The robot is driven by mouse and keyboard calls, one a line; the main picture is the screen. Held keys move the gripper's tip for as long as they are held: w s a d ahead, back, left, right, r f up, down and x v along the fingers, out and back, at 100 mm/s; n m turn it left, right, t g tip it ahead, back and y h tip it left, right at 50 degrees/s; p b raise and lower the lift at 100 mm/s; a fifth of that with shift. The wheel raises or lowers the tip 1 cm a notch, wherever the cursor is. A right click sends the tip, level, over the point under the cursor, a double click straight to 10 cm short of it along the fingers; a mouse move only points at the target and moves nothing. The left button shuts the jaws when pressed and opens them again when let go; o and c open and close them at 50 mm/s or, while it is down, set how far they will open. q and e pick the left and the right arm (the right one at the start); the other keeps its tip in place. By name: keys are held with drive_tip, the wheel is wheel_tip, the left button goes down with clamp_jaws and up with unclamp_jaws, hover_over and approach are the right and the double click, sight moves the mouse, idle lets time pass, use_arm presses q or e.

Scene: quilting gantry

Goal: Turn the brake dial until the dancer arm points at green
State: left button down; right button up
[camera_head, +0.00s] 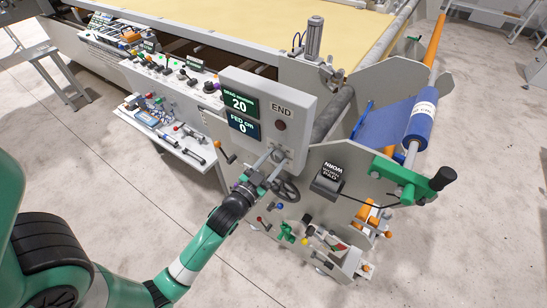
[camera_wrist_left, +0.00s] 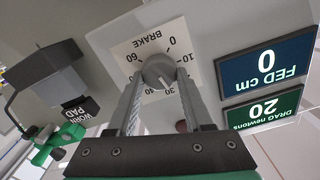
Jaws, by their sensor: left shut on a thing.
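The brake dial (camera_wrist_left: 158,72) is a grey round knob on a white BRAKE scale card (camera_wrist_left: 128,50) in the left wrist view. Its pale mark faces the lower side of the picture; the exact reading is hard to tell. My left gripper (camera_wrist_left: 154,82) is shut on the dial, one finger on each side. In the head view my left gripper (camera_head: 276,157) is at the panel below the END lamp. A small plate with red and green marks (camera_head: 334,243) sits low on the machine's side. I cannot make out clearly where the dancer arm points.
The grey panel (camera_head: 302,100) carries a DRAG display (camera_head: 239,103) reading 20 and a FED display (camera_head: 243,125) reading 0. A black WORN PAD box (camera_head: 328,182) stands to the right. A side shelf (camera_head: 165,132) holds tools. A blue roll (camera_head: 420,120) is at the right.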

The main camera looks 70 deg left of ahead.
use_arm(q)
drive_tip(key=shift+m, duration=0.7)
drive_tip(key=shift+c, duration=1.5)
unclamp_jaws()
drive_tip(key=b+v, duration=0.3)
drive_tip(key=v, duration=0.8)
drive_tip(key=shift+s+d, duration=0.2)
drive_tip(key=shift+s, duration=0.05)
